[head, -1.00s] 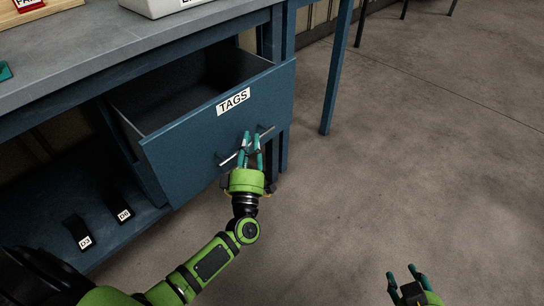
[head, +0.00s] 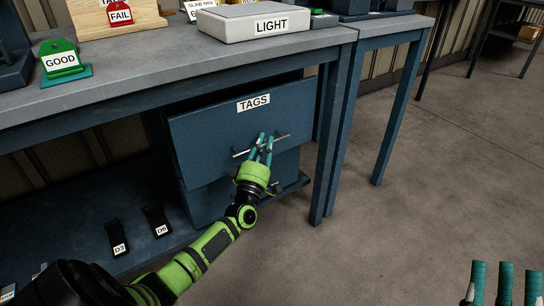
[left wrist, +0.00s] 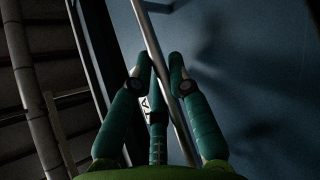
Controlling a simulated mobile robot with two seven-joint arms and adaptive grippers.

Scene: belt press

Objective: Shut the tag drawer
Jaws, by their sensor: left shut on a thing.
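The blue tag drawer (head: 225,130), labelled TAGS, sits under the grey bench top in the head view. My left gripper (head: 264,143) is at the drawer's metal bar handle (head: 282,136), fingers shut around the bar. In the left wrist view the handle bar (left wrist: 155,50) runs between the teal fingers (left wrist: 162,75), in front of the blue drawer face (left wrist: 240,70). My right gripper (head: 503,284) shows only in part at the bottom right corner, away from the drawer, its fingers spread and empty.
The bench top (head: 190,75) carries a white LIGHT box (head: 255,22), a green GOOD tag stand (head: 60,60) and a red FAIL tag (head: 120,14). Tagged black pieces D3 (head: 117,240) and D6 (head: 157,222) lie on the lower shelf. A bench leg (head: 328,140) stands right of the drawer. The floor at right is clear.

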